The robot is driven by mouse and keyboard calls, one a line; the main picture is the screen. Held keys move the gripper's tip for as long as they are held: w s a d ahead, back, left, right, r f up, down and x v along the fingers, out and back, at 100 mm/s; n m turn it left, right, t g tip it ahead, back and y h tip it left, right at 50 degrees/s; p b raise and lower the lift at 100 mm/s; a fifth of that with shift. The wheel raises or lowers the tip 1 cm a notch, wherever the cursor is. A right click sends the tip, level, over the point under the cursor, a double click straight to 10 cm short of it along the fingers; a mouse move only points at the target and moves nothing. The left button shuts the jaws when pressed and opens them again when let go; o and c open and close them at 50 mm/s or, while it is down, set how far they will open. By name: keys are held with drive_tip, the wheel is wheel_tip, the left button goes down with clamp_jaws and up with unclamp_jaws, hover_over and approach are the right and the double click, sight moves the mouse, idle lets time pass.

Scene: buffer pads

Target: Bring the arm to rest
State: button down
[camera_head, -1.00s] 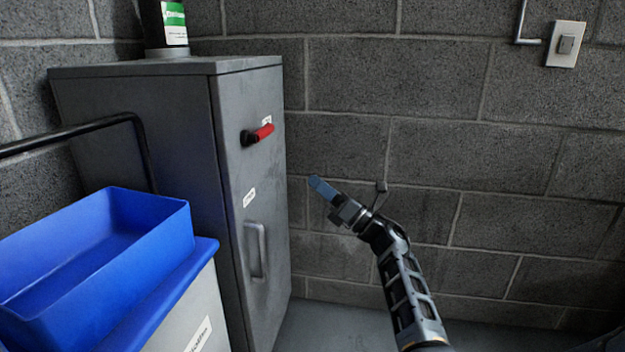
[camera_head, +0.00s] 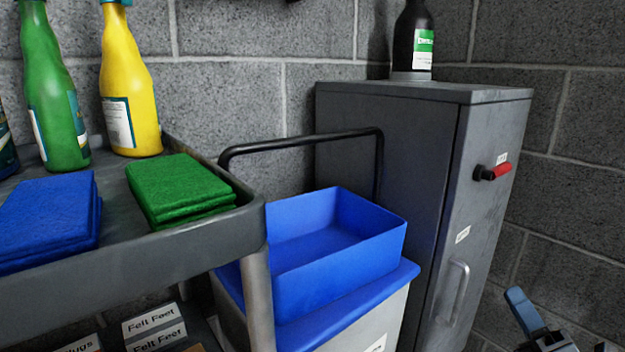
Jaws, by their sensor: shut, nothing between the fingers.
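My gripper (camera_head: 521,305) shows at the lower right corner of the head view, with blue fingertips pointing up and to the left. Its fingers are shut together with nothing between them. It is in front of the block wall, to the right of the grey cabinet (camera_head: 390,150) and apart from it in the picture. Most of my arm is cut off by the frame's lower edge.
A blue tray (camera_head: 350,262) sits on a lidded bin. At left, a cart (camera_head: 150,245) carries green pads (camera_head: 178,185), blue pads (camera_head: 48,215) and bottles (camera_head: 130,85).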

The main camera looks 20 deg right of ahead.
drive_tip(key=s+a+f+m+g+h, duration=0.1)
drive_tip(key=s+a+f+m, duration=0.1)
drive_tip(key=s+a+m, duration=0.5)
drive_tip(key=s+a+f+m+g+h, duration=0.1)
drive_tip(key=s+a+f+m+g, duration=0.15)
drive_tip(key=s+a+m, duration=0.55)
drive_tip(key=s+a+r+m+g+y, duration=0.1)
drive_tip(key=s+a+m+g, duration=0.25)
drive_tip(key=s+a, duration=0.35)
drive_tip(key=s+a+r+m+g+y, duration=0.2)
drive_tip(key=s+a+m, duration=0.25)
drive_tip(key=s, duration=0.45)
wheel_tip(320, 180, up, 31)
drive_tip(key=p, duration=3.1)
drive_tip(key=shift+f, duration=0.2)
drive_tip(key=shift+s+d, duration=0.1)
